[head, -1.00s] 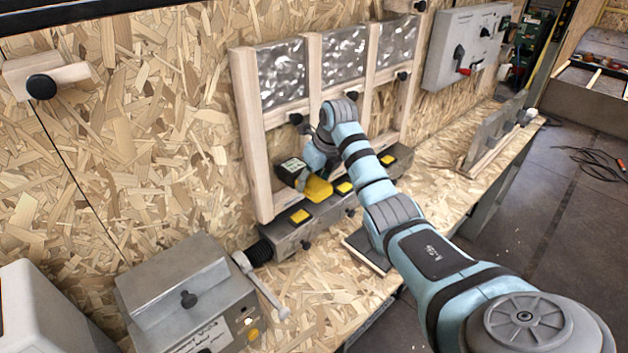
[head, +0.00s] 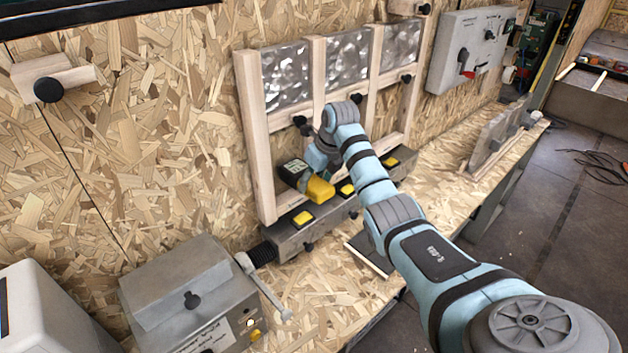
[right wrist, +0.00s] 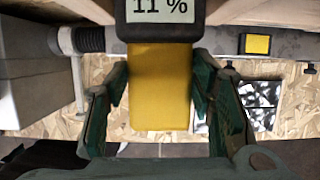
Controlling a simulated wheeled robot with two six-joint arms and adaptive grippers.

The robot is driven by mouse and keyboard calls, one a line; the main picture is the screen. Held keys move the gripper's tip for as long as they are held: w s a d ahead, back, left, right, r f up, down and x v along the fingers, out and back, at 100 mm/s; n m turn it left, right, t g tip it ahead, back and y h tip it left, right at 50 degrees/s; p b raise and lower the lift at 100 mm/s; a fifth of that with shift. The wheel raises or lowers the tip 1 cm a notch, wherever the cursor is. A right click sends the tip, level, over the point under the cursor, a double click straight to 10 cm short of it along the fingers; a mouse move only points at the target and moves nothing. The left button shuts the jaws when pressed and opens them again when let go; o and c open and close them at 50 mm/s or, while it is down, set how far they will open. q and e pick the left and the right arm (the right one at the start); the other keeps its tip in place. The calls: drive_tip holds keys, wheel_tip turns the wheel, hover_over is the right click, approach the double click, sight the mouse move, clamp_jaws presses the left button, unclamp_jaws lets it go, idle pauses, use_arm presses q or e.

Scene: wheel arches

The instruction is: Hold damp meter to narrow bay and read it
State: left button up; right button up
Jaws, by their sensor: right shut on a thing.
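The damp meter (head: 318,188) has a yellow body and a dark head with a pale display. In the head view it is at the lower part of the left bay of the pale wooden frame (head: 251,130). My right gripper (right wrist: 160,98) is shut on its yellow body, one green finger on each side. The display (right wrist: 161,10) reads 11 % at the top of the right wrist view, its upper edge cut off. The meter's tip is hidden, so I cannot tell whether it touches the bay. Which bay is narrowest is unclear. My left gripper is out of view.
A grey rail (head: 287,243) with yellow squares runs below the frame, several black knobs near it. A grey lidded box (head: 180,290) stands at the front left. A grey switch box (head: 466,50) hangs on the wall at the right.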

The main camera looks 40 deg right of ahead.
drive_tip(key=shift+w+r, duration=0.3)
drive_tip(key=shift+r, duration=0.15)
idle(2.4)
drive_tip(key=shift+s, duration=0.1)
drive_tip(key=s+f, duration=0.1)
drive_tip(key=s, duration=0.8)
drive_tip(key=shift+d, duration=0.35)
drive_tip(key=shift+s+d, duration=0.1)
drive_tip(key=shift+s, duration=0.1)
drive_tip(key=shift+w, duration=0.1)
